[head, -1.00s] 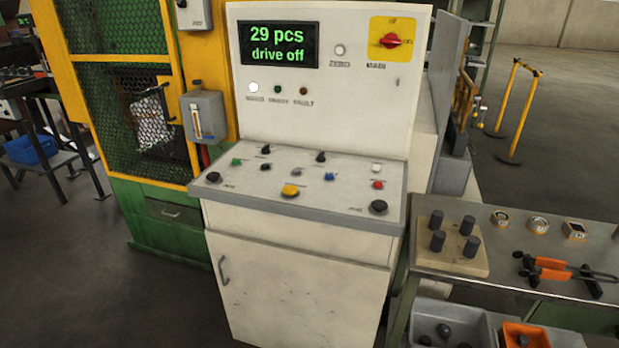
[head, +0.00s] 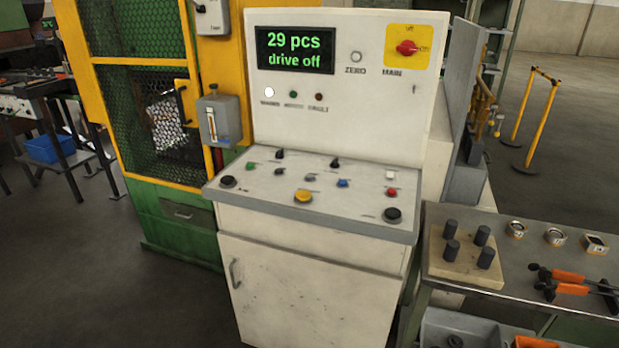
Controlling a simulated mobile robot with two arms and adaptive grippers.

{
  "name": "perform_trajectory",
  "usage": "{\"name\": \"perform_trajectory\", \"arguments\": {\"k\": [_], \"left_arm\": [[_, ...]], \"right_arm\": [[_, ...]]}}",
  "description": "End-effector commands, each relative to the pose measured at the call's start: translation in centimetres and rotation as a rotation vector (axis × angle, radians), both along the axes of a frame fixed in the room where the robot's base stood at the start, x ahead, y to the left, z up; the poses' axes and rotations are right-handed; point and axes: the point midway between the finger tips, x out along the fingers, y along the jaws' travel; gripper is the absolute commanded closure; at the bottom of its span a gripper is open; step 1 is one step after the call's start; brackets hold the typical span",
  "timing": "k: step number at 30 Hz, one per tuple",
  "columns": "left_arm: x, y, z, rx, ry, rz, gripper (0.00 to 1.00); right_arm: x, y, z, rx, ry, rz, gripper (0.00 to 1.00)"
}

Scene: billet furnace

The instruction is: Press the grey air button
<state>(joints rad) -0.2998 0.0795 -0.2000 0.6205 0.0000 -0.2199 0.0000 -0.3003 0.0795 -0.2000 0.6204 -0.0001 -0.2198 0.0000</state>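A white control console stands in the middle of the head view, with a sloped button panel (head: 262,187). A small grey button (head: 311,177) sits near the middle of the panel, between a dark button (head: 280,171) on its left and a blue button (head: 342,183) on its right. A larger yellow button (head: 303,197) is just in front of it. The labels on the panel are too small to read. Neither of my grippers is in view.
Black selectors, a green button (head: 250,166), a red button (head: 392,192) and two large black buttons share the panel. The display (head: 295,50) reads "29 pcs drive off". A steel table (head: 500,240) with tongs stands at right. Floor is clear at lower left.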

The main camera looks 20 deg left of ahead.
Motion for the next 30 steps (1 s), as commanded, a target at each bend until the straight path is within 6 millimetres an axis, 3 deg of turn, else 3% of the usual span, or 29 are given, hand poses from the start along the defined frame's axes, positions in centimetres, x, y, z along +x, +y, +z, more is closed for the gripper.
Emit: {"name": "perform_trajectory", "arguments": {"k": [1,7,30], "left_arm": [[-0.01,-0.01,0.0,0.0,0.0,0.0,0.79],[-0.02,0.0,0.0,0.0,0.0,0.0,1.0],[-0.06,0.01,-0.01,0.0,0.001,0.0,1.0]], "right_arm": [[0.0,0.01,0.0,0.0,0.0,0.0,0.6],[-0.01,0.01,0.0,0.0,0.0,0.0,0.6],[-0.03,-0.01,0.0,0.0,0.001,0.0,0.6]]}}
